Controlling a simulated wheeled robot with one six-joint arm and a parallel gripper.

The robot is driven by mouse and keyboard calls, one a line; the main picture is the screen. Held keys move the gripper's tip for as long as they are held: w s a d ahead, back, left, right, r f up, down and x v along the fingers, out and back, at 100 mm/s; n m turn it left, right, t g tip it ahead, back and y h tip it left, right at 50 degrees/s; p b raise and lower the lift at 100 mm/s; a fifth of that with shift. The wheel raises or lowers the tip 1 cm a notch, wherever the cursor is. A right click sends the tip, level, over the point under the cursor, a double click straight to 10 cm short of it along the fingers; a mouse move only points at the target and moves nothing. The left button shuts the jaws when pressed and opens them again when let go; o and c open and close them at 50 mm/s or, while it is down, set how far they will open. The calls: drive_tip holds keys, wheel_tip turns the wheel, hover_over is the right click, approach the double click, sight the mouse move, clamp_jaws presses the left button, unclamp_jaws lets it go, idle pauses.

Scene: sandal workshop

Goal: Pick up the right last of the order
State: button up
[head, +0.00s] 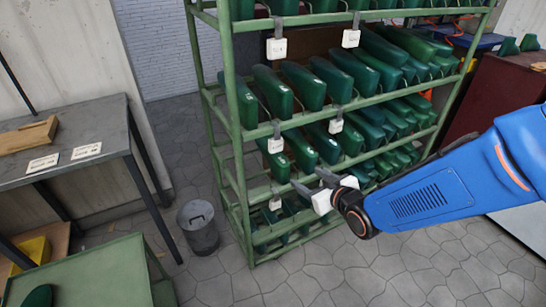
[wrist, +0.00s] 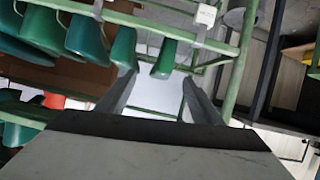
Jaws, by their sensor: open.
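Green lasts (head: 273,158) stand in rows on the shelves of a green rack (head: 237,130). Which one is the right last of the order I cannot tell. My gripper (head: 312,182) is open and empty at the front of the rack, by the lower left shelves. In the wrist view my gripper (wrist: 159,79) has its fingers spread, and one green last (wrist: 164,60) shows in the gap between them, beyond the tips. More green lasts (wrist: 88,40) are left of it. No contact between fingers and lasts is visible.
White tags (head: 276,146) hang from the shelf edges. A grey bin (head: 198,226) stands on the floor left of the rack. A dark table (head: 95,115) with cards and a wooden piece is at left. A green cart (head: 110,272) with a green last (head: 38,297) is at lower left.

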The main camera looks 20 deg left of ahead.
sight(287, 170)
drive_tip(key=shift+y, duration=0.3)
drive_tip(key=x, duration=0.8)
drive_tip(key=s+x, duration=0.1)
drive_tip(key=x, duration=0.3)
drive_tip(key=shift+a+f, duration=0.1)
drive_tip(key=shift+a, duration=0.25)
drive_tip(key=shift+r+x, duration=0.15)
drive_tip(key=shift+x, duration=1.35)
drive_tip(key=shift+r+x, duration=0.1)
drive_tip(key=shift+x, duration=1.4)
drive_tip(key=shift+w, duration=0.1)
drive_tip(key=c, duration=1.1)
